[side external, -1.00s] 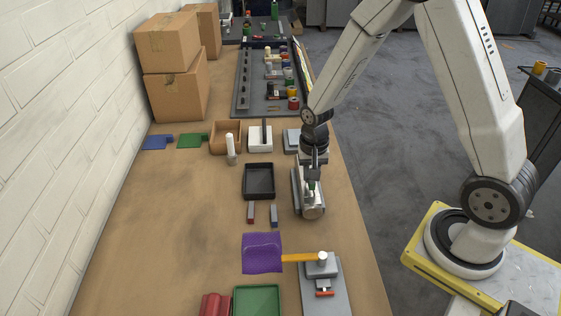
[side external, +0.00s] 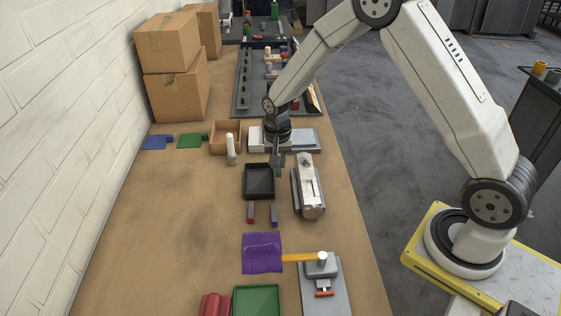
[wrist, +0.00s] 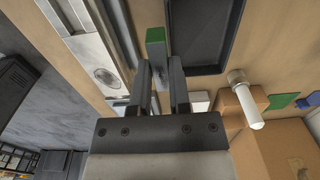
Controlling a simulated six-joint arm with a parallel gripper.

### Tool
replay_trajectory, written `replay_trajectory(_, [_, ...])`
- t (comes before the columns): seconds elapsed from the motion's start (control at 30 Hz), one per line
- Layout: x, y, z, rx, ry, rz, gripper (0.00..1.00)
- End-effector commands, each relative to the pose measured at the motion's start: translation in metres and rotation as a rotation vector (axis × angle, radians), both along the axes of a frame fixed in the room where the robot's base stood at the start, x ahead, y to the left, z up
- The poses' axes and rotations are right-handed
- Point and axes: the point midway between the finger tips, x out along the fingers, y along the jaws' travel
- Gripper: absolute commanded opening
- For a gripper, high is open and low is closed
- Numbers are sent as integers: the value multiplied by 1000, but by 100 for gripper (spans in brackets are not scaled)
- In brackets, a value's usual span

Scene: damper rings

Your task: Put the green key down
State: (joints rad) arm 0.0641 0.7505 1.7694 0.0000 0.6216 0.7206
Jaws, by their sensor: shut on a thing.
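The green key (wrist: 155,42) is a small block with a green end and a grey body. It is between the fingertips of my gripper (wrist: 162,68) in the wrist view. In the side view a bit of its green (side external: 279,173) shows under my gripper (side external: 278,162). My gripper is shut on it, above the bench, by the right edge of the black tray (side external: 258,195). The tray, which looks empty, also shows in the wrist view (wrist: 222,68). The key's exact height is hard to tell.
A metal fixture with a cylinder (side external: 309,187) stands close on the right. A red-ended block (side external: 251,213) and a blue-ended block (side external: 274,215) lie in front of the tray. A white peg (side external: 231,147) and a wooden box (side external: 225,137) stand behind left.

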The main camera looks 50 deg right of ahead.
Motion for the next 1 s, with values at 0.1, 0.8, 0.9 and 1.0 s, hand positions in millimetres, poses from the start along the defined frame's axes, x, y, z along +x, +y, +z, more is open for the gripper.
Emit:
replay_trajectory(0.1, [22,7,-2,0,-1,2,0])
replay_trajectory(0.8, [57,19,-3,0,0,0,0])
replay_trajectory(0.9, [57,19,-3,0,0,0,0])
replay_trajectory(1.0, [57,19,-4,0,0,0,0])
